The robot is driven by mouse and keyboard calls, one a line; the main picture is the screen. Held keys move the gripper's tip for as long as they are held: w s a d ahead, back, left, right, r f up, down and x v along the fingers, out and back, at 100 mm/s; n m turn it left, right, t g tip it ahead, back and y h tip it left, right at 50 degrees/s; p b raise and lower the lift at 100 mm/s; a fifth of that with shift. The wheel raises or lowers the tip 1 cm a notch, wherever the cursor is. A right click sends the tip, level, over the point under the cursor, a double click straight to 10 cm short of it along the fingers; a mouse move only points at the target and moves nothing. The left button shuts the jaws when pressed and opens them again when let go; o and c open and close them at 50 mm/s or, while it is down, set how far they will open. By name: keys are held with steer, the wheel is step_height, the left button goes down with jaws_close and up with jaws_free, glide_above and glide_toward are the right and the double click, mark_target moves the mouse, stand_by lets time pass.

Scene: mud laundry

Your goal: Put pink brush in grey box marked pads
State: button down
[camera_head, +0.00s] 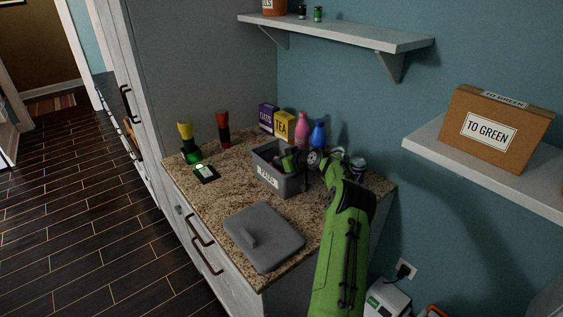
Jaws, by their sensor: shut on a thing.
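The grey box (285,188) stands open on the speckled counter, with a white label on its front that seems to read PADS. A flat grey lid (275,240) with a handle lies on the counter in front of it. My gripper (292,162) is over the box's opening, at or just inside the rim, reaching in from the right. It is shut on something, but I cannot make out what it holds. I cannot pick out the pink brush anywhere; the gripper and box walls hide part of the box's inside.
Behind the box stand a purple carton (267,117), a yellow TEA carton (284,127), a pink bottle (302,130) and a blue bottle (318,134). A dark can (358,168) is right of my wrist.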

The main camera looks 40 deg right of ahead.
steer(key=shift+s+f, duration=0.1)
steer(key=shift+f, duration=0.25)
